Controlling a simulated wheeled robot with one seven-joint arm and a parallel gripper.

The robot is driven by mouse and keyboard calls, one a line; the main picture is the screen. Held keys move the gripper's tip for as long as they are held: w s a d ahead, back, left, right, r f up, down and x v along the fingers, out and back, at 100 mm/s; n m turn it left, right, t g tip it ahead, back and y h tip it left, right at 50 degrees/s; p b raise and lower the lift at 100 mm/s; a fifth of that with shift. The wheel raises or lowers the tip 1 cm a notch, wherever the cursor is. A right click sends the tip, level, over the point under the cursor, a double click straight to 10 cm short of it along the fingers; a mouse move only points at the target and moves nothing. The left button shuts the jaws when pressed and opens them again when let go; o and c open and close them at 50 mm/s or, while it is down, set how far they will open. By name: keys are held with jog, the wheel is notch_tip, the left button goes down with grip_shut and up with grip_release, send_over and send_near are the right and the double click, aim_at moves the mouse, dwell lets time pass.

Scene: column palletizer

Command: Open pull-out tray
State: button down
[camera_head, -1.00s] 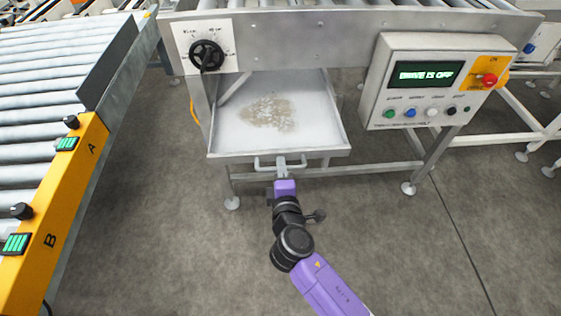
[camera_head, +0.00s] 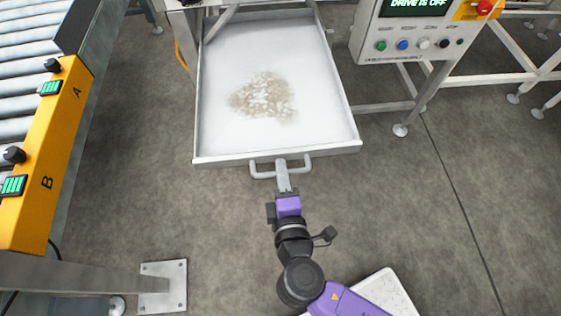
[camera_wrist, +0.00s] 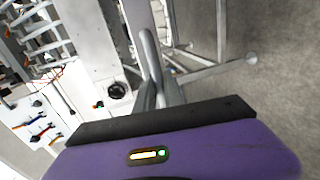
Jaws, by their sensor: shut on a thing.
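The pull-out tray (camera_head: 225,148) is a shallow white-grey tray with a patch of pale brownish debris in it. It stands far out from under the machine in the head view. Its bar handle (camera_head: 259,171) is at the middle of the front wall. My gripper (camera_head: 283,168) is shut on the handle, with the purple wrist below it. In the wrist view, the handle bar (camera_wrist: 148,50) runs up from between my gripper's fingers (camera_wrist: 158,92). The fingertips' exact contact is partly hidden.
A roller conveyor with a yellow side panel (camera_head: 45,160) stands on the left. The control box (camera_head: 415,35), reading "DRIVE IS OFF", is at upper right. A metal leg with a foot plate (camera_head: 163,287) is at lower left. The floor right of the tray is open.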

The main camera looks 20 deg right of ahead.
jog(key=c, duration=1.5)
grip_release()
jog(key=shift+o, duration=0.2)
jog(key=shift+r, duration=0.1)
jog(key=v, duration=0.7)
jog(key=shift+s, duration=0.4)
jog(key=shift+a, duration=0.15)
